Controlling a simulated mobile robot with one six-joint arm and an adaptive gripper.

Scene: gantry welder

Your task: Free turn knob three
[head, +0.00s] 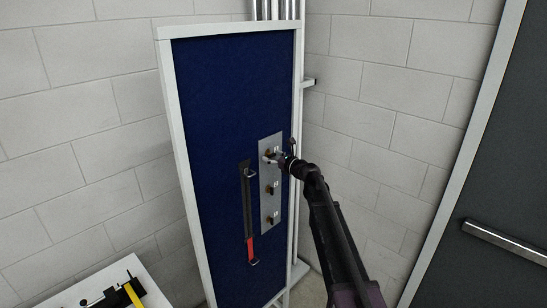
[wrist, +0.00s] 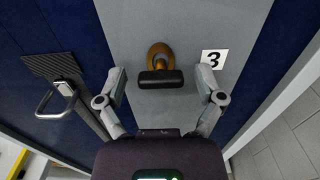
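Turn knob three, a dark bar handle on a brass-coloured base, shows in the wrist view (wrist: 160,79), left of a white label with a black 3 (wrist: 213,60). It is mounted on a grey plate (head: 264,170) on a blue panel. My gripper (wrist: 164,88) is open, with one finger on each side of the knob's bar and a gap to each. In the head view my gripper (head: 276,157) is at the top of the plate and partly hides the knob there. Contact with the knob's base cannot be told.
Two more knobs, a middle one (head: 272,187) and a lower one (head: 271,219), sit below on the plate. A dark bar with a metal handle and red end (head: 249,215) is mounted to the left. White pipes and frame edge the panel. A grey door (head: 490,170) stands right.

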